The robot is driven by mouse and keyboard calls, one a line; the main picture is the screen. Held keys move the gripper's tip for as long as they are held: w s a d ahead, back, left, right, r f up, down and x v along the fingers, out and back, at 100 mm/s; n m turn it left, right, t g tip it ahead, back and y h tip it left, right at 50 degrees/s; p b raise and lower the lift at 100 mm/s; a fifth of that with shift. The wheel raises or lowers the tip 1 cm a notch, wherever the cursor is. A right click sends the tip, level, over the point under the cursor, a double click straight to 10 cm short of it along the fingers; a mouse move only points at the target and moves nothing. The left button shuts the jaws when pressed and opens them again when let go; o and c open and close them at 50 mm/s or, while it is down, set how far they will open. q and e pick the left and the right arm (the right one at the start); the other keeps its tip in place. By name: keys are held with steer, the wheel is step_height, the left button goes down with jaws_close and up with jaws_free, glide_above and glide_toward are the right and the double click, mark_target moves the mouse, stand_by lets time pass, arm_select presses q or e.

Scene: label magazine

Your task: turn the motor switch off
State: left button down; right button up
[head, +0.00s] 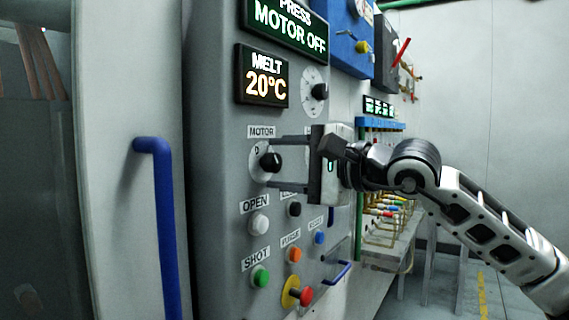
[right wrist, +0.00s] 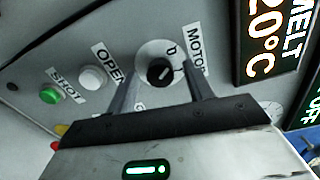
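The motor switch (head: 270,162) is a black rotary knob on a white round dial, under a MOTOR label (head: 261,131) on the grey panel. A sign above it reads PRESS MOTOR OFF (head: 290,27). My right gripper (head: 271,164) is open in front of the switch, one finger above the knob and one below, with a gap to each. In the right wrist view the knob (right wrist: 160,71) shows between and beyond the two fingertips; I cannot tell whether the tips reach the panel. My left gripper is not in view.
Below are the white OPEN button (head: 259,224), green SHOT button (head: 261,276), an orange button (head: 294,254) and a red button on yellow (head: 305,296). A MELT display (head: 264,77) and another dial (head: 314,92) sit above. A blue handle (head: 163,230) stands out at left.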

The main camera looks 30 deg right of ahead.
steer(key=shift+s+d+f+b, duration=0.15)
steer(key=shift+s+b, duration=0.05)
steer(key=shift+b, duration=0.1)
arm_select(q)
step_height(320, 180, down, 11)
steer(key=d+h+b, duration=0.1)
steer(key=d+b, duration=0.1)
steer(key=b, duration=1.1)
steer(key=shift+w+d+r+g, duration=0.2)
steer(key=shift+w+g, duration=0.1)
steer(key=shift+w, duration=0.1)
arm_select(e)
steer(key=v, duration=1.5)
steer(key=shift+s, duration=0.25)
